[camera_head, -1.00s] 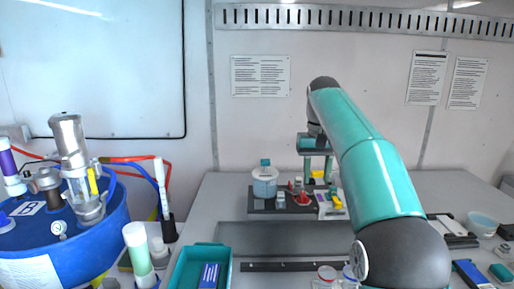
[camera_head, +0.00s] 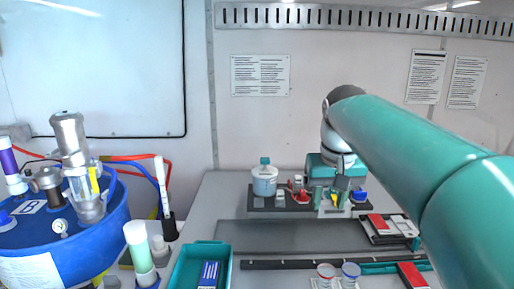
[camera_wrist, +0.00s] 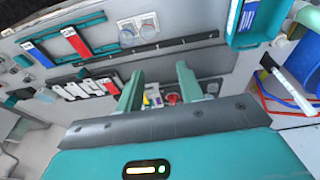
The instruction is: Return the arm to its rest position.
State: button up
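My gripper (camera_head: 340,186) is at the end of my teal arm, over the back of the table at the right end of the dark rack (camera_head: 262,203). The wrist view shows its two pale green fingers (camera_wrist: 160,86) spread apart with nothing held between them. Past the fingers, small red and yellow items are partly visible. My arm stretches across the right side of the head view and hides much of the table there.
The rack holds a white pot (camera_head: 265,181) and small items. A blue drum (camera_head: 95,245) with a clear cylinder stands at left. A teal bin (camera_head: 180,270) is in front. The grey middle strip is clear.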

jog(key=s+f+t, duration=0.1)
jog(key=s+f, duration=0.6)
jog(key=s, duration=0.3)
jog(key=s+f+t, duration=0.2)
jog(key=s+f, duration=0.5)
jog(key=s, duration=0.3)
jog(key=shift+d+f, duration=0.25)
jog(key=shift+f, duration=0.15)
jog(key=shift+w, duration=0.1)
dwell(0.3)
